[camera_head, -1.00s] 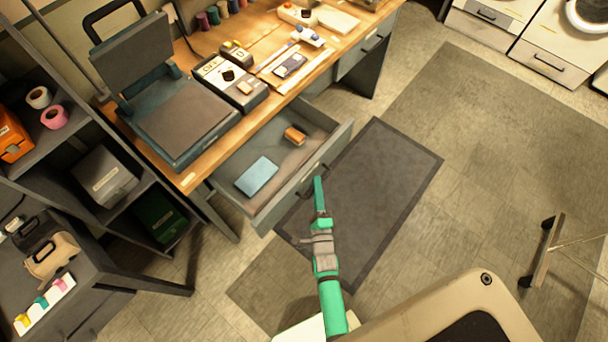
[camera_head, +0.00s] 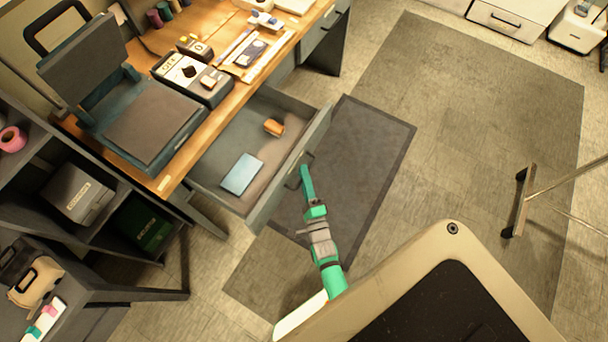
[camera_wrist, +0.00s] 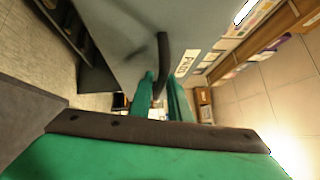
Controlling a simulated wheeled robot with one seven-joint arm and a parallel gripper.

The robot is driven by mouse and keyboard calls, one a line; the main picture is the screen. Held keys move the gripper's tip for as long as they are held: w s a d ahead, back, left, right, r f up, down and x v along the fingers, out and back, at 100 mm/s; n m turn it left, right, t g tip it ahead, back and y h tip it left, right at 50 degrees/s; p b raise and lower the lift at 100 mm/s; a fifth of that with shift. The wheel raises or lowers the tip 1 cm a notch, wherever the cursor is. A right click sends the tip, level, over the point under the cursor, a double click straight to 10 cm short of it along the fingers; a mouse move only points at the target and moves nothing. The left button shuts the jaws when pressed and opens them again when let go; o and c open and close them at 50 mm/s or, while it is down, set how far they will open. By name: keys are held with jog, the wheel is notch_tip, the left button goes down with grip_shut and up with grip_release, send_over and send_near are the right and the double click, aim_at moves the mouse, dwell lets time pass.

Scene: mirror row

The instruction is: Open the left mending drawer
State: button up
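The left mending drawer (camera_head: 228,150) stands well out from under the wooden desk. Inside it lie a light blue flat item (camera_head: 242,174) and a small orange-brown item (camera_head: 274,127). My green gripper (camera_head: 305,172) is at the outer face of the drawer front. In the wrist view, my gripper (camera_wrist: 162,92) has its two fingers on either side of the dark bar handle (camera_wrist: 163,55), close around it. The grey drawer front (camera_wrist: 115,40) fills the upper part of that view, with a white label (camera_wrist: 187,64) beside the handle.
A dark floor mat (camera_head: 350,170) lies below the drawer. A press-like machine (camera_head: 150,125) and a control box (camera_head: 190,75) stand on the desk (camera_head: 222,112). Dark shelving (camera_head: 100,235) is at left, and a metal-legged stand (camera_head: 522,200) is at right. Floor between is clear.

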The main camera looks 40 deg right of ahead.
jog(key=v, duration=1)
jog(key=shift+s+a, duration=0.15)
jog(key=shift+s, duration=0.15)
jog(key=shift+s, duration=0.15)
jog(key=s+a+r+n+g+y, duration=0.1)
jog(key=s+a+r+n+y, duration=0.2)
jog(key=s+a+r+n, duration=0.3)
jog(key=s+a+r+n+g+y, duration=0.1)
jog(key=s+a+r+n+y, duration=0.3)
jog(key=a+r+n, duration=0.9)
jog(key=s+a+n, duration=0.1)
jog(key=s+n, duration=0.1)
jog(key=n, duration=0.2)
jog(key=shift+a+n+g, duration=0.35)
jog(key=shift+n+g, duration=0.05)
jog(key=shift+s+r, duration=0.1)
